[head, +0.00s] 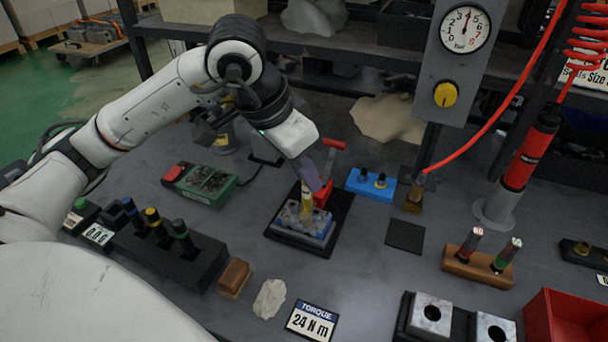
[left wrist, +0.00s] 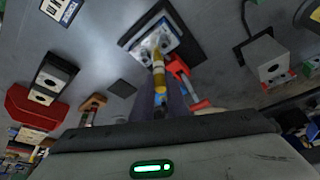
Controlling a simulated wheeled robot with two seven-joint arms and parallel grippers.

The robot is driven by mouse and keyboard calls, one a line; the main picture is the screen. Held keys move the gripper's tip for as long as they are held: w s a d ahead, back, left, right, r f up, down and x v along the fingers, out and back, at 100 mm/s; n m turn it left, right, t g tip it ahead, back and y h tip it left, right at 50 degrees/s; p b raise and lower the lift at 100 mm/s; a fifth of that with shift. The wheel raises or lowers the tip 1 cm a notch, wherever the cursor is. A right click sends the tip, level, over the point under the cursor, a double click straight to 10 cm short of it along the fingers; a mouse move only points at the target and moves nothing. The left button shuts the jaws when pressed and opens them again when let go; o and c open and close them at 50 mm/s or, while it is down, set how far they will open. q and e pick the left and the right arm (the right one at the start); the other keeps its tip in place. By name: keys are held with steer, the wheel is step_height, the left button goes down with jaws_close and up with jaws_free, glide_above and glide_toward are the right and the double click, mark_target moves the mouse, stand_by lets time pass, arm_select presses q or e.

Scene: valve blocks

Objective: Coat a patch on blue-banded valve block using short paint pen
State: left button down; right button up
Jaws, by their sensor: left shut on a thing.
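The blue-banded valve block (head: 318,236) is a grey metal block with a blue band low on its side, on a black fixture plate (head: 340,211) with a red clamp (head: 324,192). My left gripper (head: 311,180) points down over it, shut on a yellow-bodied paint pen (head: 307,206). The left wrist view shows the pen (left wrist: 159,72) reaching from my left gripper (left wrist: 161,100) to the valve block (left wrist: 153,45). Its tip is at or just above the block's top; I cannot tell if it touches. My right gripper is not in view.
A black rack (head: 185,262) with several coloured-band tools stands left. A wooden stand (head: 477,267) with two pens, two metal blocks (head: 430,315) and a red bin (head: 565,318) are right. A blue holder (head: 370,185) is behind; a torque sign (head: 312,321) is in front.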

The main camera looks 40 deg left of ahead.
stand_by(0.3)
arm_select(q)
steer(key=shift+s+d, duration=0.15)
steer(key=shift+s, duration=0.4)
steer(key=shift+s, duration=0.1)
steer(key=shift+w+b, duration=0.35)
steer(key=shift+b, duration=0.15)
step_height(320, 180, up, 7)
steer(key=p, duration=0.4)
steer(key=shift+p, duration=0.4)
stand_by(0.6)
